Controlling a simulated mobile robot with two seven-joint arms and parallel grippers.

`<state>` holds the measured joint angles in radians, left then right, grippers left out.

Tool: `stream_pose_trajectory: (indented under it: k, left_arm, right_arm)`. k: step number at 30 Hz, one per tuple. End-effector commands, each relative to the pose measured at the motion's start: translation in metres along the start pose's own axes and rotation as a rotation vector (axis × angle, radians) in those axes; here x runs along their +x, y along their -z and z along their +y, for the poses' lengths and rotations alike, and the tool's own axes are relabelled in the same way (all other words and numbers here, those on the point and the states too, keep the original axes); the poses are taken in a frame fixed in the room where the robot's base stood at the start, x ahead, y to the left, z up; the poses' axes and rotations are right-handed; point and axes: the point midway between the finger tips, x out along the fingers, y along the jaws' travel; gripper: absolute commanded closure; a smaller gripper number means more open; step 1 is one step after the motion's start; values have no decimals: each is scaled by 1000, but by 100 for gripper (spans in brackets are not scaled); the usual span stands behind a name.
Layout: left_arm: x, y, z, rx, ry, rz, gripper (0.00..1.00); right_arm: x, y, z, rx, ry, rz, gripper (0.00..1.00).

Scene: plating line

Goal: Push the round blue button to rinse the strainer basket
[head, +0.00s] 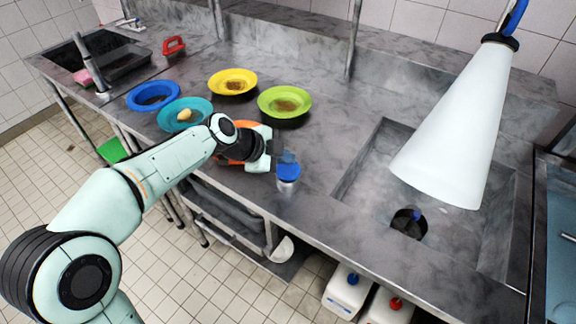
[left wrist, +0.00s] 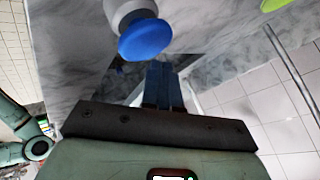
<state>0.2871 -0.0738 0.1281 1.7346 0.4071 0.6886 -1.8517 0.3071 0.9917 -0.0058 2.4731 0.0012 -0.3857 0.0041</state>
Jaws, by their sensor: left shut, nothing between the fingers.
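The round blue button (head: 288,170) tops a short pale post at the front edge of the steel counter, left of the sink. It is large in the left wrist view (left wrist: 145,40). My left gripper (head: 286,157) is shut and empty, with its fingertips beside the button in the head view. In the left wrist view the blue fingers (left wrist: 164,82) are together, and a small gap shows between them and the button; contact is unclear. A dark round basket (head: 409,223) with a blue part sits in the sink. My right gripper is out of view.
A large white cone (head: 458,125) hangs over the sink (head: 365,190). An orange plate (head: 263,131) is partly hidden behind my gripper.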

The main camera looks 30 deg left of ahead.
Motion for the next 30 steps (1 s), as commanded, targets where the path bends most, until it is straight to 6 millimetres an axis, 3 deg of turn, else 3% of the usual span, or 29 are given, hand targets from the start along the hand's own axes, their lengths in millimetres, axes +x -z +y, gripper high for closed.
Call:
stream_pose_trajectory:
  k: [8, 24, 30]
  left_arm:
    - [-1, 1, -1, 0, 0, 0, 100]
    - [-34, 25, -25, 0, 1, 1, 100]
    - [-35, 25, -25, 0, 0, 0, 100]
  right_arm:
    - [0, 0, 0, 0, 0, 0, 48]
    - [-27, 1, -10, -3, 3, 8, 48]
    - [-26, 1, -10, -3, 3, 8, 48]
